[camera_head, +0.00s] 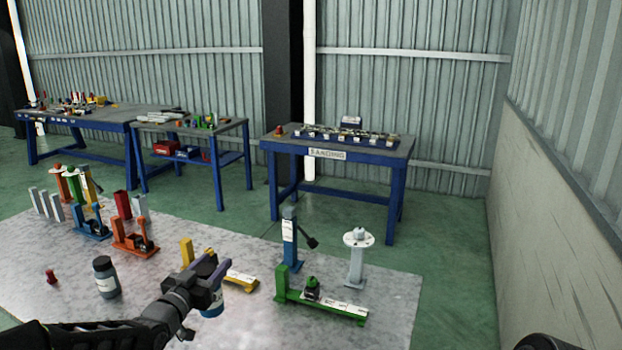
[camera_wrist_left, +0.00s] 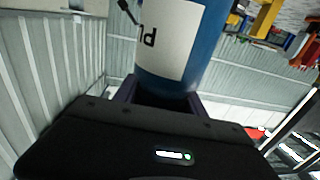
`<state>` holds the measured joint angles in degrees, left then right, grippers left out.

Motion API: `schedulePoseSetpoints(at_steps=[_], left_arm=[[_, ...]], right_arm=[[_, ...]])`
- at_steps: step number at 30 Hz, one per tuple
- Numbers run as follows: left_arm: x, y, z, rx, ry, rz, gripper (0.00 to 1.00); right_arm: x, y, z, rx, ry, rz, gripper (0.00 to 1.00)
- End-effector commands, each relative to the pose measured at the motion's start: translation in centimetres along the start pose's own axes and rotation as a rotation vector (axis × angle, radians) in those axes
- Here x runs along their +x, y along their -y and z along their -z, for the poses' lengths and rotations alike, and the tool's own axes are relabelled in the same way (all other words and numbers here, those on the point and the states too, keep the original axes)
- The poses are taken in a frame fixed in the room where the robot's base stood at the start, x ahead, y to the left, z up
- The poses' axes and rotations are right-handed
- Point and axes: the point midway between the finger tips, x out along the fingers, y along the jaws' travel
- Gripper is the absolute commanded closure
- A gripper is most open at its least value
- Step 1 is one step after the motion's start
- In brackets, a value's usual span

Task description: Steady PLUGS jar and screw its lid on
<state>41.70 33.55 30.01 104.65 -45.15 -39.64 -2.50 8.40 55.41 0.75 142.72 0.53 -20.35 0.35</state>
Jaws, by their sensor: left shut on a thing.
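My left gripper (camera_head: 213,281) has purple fingers and is shut on a blue jar (camera_head: 212,304), mostly hidden behind the fingers in the head view. In the left wrist view the blue jar (camera_wrist_left: 208,55) is close up between the purple fingers, with a white label (camera_wrist_left: 165,38) on which a "P" shows and the rest is cut off. I cannot tell whether this jar bears a lid. My right gripper is not in view. A loose lid cannot be made out.
A dark-lidded grey jar (camera_head: 106,279) stands left of my gripper, with a small red piece (camera_head: 51,276) further left. A yellow stand (camera_head: 241,281), a green fixture (camera_head: 320,302), a blue post (camera_head: 290,245) and a white post (camera_head: 356,258) stand to the right. Blue tables line the wall.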

Motion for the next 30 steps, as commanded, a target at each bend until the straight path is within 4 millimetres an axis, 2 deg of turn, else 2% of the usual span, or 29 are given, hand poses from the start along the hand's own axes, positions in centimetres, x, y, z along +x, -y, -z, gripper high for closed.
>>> schedulePoseSetpoints(at_steps=[5, 8, 15, 19, 25, 30], left_arm=[[-1.5, -1.2, -0.3, -0.002, 0.001, 0.068, 1.00], [-2.7, -2.2, -1.3, -0.002, 0.004, 0.123, 1.00], [-7.2, -5.8, -5.6, -0.002, 0.008, 0.272, 1.00], [-9.0, -7.8, -7.6, -0.002, 0.006, 0.296, 1.00], [-9.5, -10.1, -8.4, 0.002, -0.001, 0.264, 1.00], [-9.3, -10.5, -8.2, 0.001, -0.001, 0.256, 1.00]], right_arm=[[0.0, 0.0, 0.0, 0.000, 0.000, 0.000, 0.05], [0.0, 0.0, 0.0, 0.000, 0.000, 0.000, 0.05], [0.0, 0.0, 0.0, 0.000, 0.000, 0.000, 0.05], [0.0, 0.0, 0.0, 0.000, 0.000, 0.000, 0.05], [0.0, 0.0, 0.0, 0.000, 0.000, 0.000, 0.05], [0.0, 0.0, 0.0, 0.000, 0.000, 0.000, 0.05]])
